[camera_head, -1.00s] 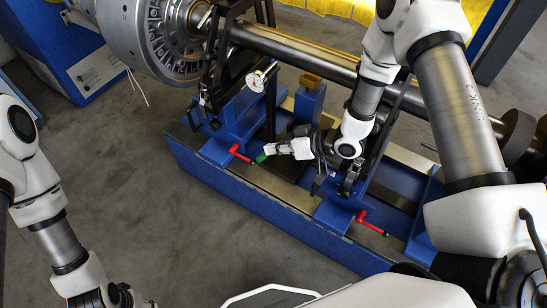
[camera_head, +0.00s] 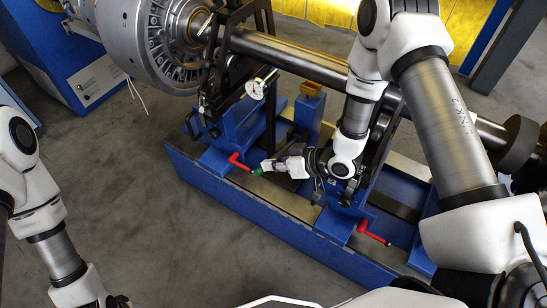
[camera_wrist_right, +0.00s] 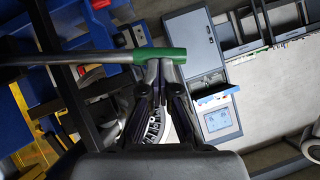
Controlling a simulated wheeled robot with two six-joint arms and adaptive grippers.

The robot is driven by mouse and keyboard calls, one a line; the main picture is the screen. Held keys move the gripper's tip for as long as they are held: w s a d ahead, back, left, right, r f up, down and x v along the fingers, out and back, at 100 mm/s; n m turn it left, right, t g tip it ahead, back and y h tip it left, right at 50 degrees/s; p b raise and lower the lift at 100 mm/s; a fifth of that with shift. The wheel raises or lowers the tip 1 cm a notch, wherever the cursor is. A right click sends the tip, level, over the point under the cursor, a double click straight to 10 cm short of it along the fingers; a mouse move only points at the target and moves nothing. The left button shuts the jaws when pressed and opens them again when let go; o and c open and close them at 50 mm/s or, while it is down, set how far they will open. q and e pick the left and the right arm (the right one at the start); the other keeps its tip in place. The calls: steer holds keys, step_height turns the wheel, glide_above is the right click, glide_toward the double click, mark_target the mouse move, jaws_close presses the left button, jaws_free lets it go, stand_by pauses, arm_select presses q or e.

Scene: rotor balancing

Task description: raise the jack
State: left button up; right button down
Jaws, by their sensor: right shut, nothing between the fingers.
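The jack (camera_head: 307,115) appears to be the blue post with a yellow top between the two blue stands, under the shaft. A lever rod (camera_wrist_right: 70,57) with a green grip (camera_wrist_right: 160,54) crosses the right wrist view; the green also shows in the head view (camera_head: 257,171). My right gripper (camera_head: 268,166) is shut with its fingertips at the green grip, nothing held between them. In the right wrist view the fingertips (camera_wrist_right: 161,68) meet right below the grip; whether they touch it I cannot tell. My left arm is at lower left, its gripper out of frame.
A steel shaft (camera_head: 295,56) with a large rotor (camera_head: 150,45) lies across the blue machine bed (camera_head: 235,196). Red handles (camera_head: 239,161) (camera_head: 373,234) stick out near the gripper. A dial gauge (camera_head: 255,88) stands above. The floor at front left is clear.

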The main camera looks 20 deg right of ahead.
step_height(320, 180, down, 18)
steer(key=n+t+h+b, duration=0.3)
steer(key=n+h+b, duration=0.1)
steer(key=b, duration=0.5)
steer(key=shift+s+a+r, duration=0.15)
steer(key=shift+s+a, duration=0.15)
steer(key=shift+a, duration=0.1)
